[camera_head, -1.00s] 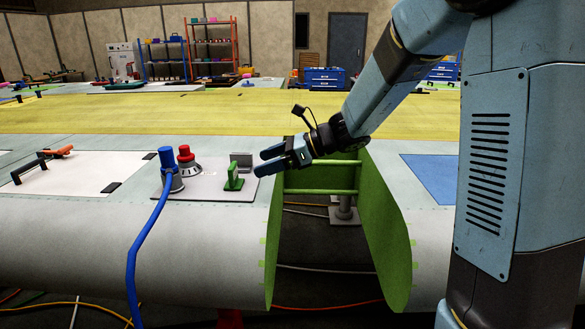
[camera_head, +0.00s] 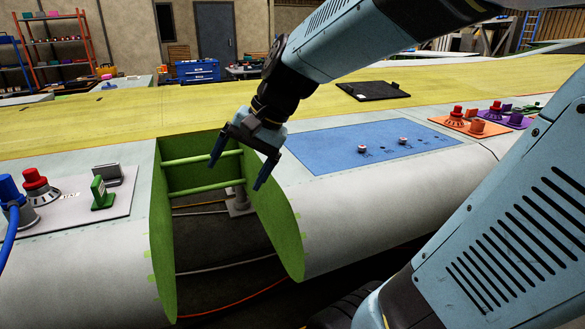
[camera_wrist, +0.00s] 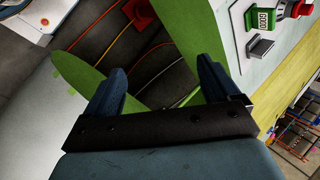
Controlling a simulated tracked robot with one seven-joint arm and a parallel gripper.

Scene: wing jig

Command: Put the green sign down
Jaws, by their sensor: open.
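The green sign (camera_head: 101,192) stands upright on a pale plate (camera_head: 75,205) at the left of the head view, beside a grey block. In the wrist view the green sign (camera_wrist: 262,20) is at the upper right, with pale marks on its face. My gripper (camera_head: 238,178) is open and empty, over the gap in the wing, to the right of the sign and apart from it. In the wrist view its two fingers (camera_wrist: 163,85) are spread with nothing between them.
A red knob (camera_head: 36,182) and a blue plug with a cable (camera_head: 12,192) are left of the sign. The green-walled gap (camera_head: 200,180) has rods across it. A blue panel (camera_head: 345,150) lies right of it, and an orange plate (camera_head: 468,125) farther right.

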